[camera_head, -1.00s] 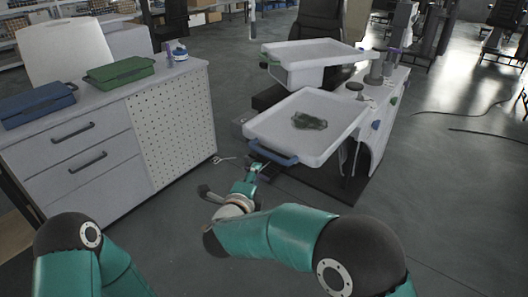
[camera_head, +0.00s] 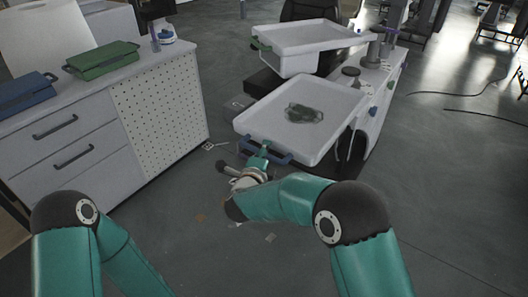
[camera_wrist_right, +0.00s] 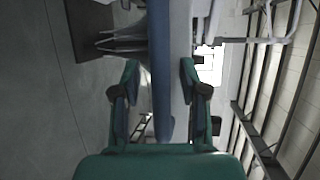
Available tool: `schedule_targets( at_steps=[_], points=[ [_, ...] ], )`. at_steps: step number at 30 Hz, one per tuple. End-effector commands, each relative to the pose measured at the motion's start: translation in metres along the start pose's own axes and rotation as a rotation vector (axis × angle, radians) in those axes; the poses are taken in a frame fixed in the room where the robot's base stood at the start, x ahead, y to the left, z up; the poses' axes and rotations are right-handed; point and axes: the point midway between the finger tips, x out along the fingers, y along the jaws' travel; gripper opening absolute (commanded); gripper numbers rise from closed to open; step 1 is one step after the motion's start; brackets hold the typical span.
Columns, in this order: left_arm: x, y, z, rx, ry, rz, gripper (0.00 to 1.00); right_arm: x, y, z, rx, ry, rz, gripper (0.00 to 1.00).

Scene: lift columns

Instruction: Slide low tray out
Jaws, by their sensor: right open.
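The low tray (camera_head: 262,118) is white, with a blue bar handle (camera_head: 279,157) on its near side, and a crumpled dark green item (camera_head: 303,113) lies in it. My right gripper (camera_head: 259,155) is at this handle in the head view. In the right wrist view the blue handle (camera_wrist_right: 161,85) runs between the two spread fingers of my right gripper (camera_wrist_right: 159,68). The fingers are open, with gaps visible beside the bar. My left arm shows at the lower left of the head view, but its gripper is out of frame.
A second white tray (camera_head: 310,37) with a green handle sits above and behind the low tray. At left a white drawer cabinet (camera_head: 90,125) holds a green case (camera_head: 103,60) and a blue case (camera_head: 25,91).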

Motion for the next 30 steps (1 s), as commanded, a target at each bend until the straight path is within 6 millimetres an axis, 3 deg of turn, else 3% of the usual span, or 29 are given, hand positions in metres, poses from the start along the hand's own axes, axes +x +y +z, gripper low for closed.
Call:
schedule_targets(
  at_steps=[2, 10, 22, 30],
  points=[
    [0.0, 0.0, 0.0, 0.0, 0.0, 0.0, 0.4, -0.001, 0.001, 0.005, -0.001, -0.007, 0.0, 0.43],
    [0.0, 0.0, 0.0, 0.0, 0.0, 0.0, 0.4, -0.002, 0.001, 0.009, -0.003, -0.014, 0.001, 0.0],
    [0.002, -0.001, 0.0, 0.0, 0.0, 0.0, 0.4, -0.005, 0.004, 0.011, -0.004, -0.017, 0.004, 0.0],
    [0.025, -0.009, 0.0, 0.0, 0.0, 0.0, 0.4, -0.045, 0.018, 0.025, -0.004, -0.015, 0.006, 0.0]
  ],
)
